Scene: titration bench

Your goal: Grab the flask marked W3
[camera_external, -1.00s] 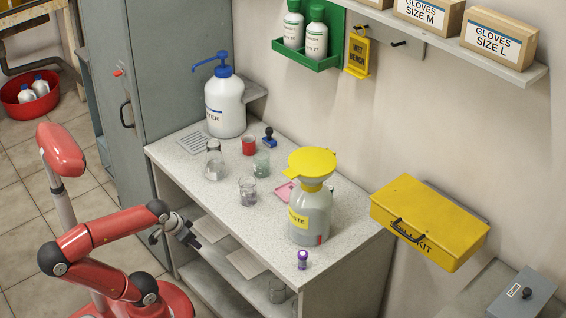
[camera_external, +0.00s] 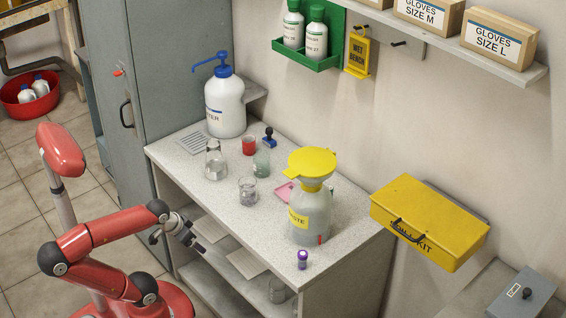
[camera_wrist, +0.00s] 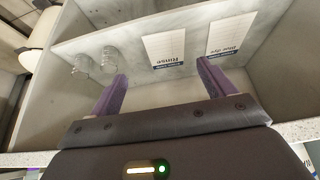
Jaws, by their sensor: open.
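A clear conical flask (camera_external: 215,162) stands upright on the bench top near its left side; no W3 mark can be read on it. Two clear glass vessels, one (camera_wrist: 84,64) and another (camera_wrist: 109,60), show on the lower shelf in the wrist view, with unreadable marks. A clear glass vessel (camera_external: 277,290) also shows on that shelf in the external view. My gripper (camera_external: 199,247) is in front of the shelf opening, below the bench top. In the wrist view my gripper (camera_wrist: 160,86) is open and empty, its purple fingers wide apart.
Cards reading Rinse (camera_wrist: 164,48) and Blue dye (camera_wrist: 231,34) lie on the shelf. The bench top (camera_external: 190,153) above carries a beaker (camera_external: 248,190), a red cup (camera_external: 249,146), a yellow-topped waste bottle (camera_external: 311,214) and a pump bottle (camera_external: 225,105). Its front edge overhangs the shelf.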

